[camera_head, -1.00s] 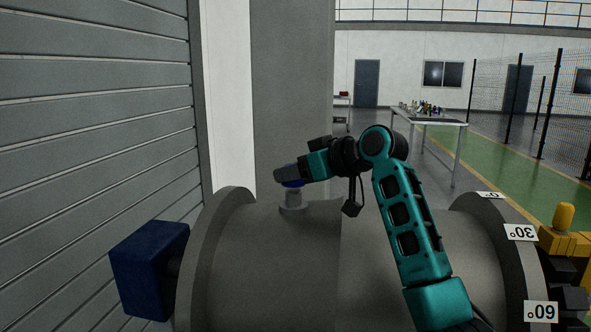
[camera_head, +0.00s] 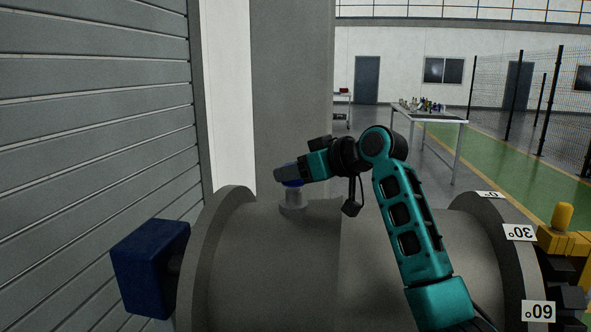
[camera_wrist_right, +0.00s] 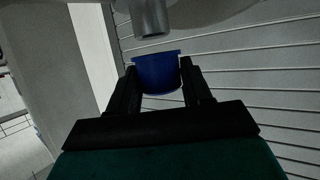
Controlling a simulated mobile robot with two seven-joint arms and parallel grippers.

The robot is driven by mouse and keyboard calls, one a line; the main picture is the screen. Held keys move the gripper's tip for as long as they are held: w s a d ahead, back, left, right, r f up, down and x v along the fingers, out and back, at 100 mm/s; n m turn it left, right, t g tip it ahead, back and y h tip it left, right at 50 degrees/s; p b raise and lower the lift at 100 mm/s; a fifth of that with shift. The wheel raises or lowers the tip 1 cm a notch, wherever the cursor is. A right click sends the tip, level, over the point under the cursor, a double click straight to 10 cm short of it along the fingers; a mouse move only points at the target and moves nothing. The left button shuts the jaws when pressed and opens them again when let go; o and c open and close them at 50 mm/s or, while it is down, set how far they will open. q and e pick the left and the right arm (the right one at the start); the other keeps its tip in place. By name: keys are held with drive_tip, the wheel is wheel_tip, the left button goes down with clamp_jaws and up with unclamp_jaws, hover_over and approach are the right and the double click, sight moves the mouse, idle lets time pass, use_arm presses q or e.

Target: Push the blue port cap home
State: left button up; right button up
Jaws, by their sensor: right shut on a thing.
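My left gripper is not in view.
A dark blue block (camera_head: 150,268) is at the casing's left flange (camera_head: 212,250). A slatted grey wall (camera_head: 95,130) stands at the left and a grey pillar (camera_head: 292,90) behind. Yellow and black parts (camera_head: 565,240) are at the right. A table (camera_head: 430,116) stands far back.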

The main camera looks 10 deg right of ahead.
sight(295, 190)
drive_tip(key=shift+p, duration=0.4)
drive_tip(key=shift+f+b, duration=0.3)
drive_tip(key=shift+f, duration=0.3)
idle(0.3)
drive_tip(key=shift+f+b, duration=0.55)
drive_tip(key=shift+f, duration=1.05)
drive_tip(key=o, duration=1.1)
drive_tip(key=v, duration=1.3)
drive_tip(key=shift+b, duration=0.35)
